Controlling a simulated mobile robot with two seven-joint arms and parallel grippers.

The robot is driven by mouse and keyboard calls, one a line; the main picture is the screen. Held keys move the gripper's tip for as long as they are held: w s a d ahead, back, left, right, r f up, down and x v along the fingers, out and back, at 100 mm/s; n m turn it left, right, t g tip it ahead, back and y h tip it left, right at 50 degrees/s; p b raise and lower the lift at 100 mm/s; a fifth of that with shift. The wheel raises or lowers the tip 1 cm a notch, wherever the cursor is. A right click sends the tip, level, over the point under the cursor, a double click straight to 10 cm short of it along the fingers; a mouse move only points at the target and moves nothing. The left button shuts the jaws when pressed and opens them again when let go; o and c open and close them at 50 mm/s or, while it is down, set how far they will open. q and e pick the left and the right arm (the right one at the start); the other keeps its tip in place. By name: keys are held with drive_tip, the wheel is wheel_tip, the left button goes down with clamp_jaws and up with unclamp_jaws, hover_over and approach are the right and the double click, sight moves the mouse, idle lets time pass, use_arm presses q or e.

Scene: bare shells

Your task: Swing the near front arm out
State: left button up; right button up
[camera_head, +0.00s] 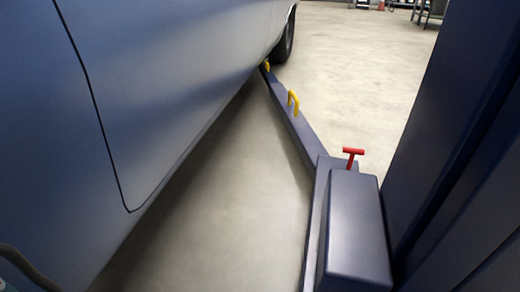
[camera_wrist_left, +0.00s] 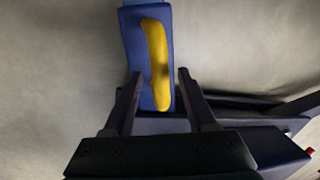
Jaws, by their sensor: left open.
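The blue lift arm (camera_head: 306,137) runs from the base of the post along the floor to under the car, its far end near a wheel. A yellow handle (camera_head: 293,101) stands on top of it, partway along. In the left wrist view the yellow handle (camera_wrist_left: 157,55) lies lengthwise on the blue arm (camera_wrist_left: 133,42). My left gripper (camera_wrist_left: 160,74) is open, its two fingers on either side of the handle's lower part with gaps showing. I cannot tell how deep the fingers reach. My left gripper is not clearly visible in the head view, and my right gripper is not seen.
The grey-blue car (camera_head: 150,80) fills the left side. A dark blue post (camera_head: 455,130) stands at right. A red T-shaped pin (camera_head: 351,156) rises near the arm's inner end, behind a blue block (camera_head: 355,230). Bare floor (camera_head: 350,65) lies open beyond the arm.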

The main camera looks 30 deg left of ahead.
use_arm(q)
drive_tip(key=shift+c, duration=0.2)
clamp_jaws()
idle(0.3)
idle(1.0)
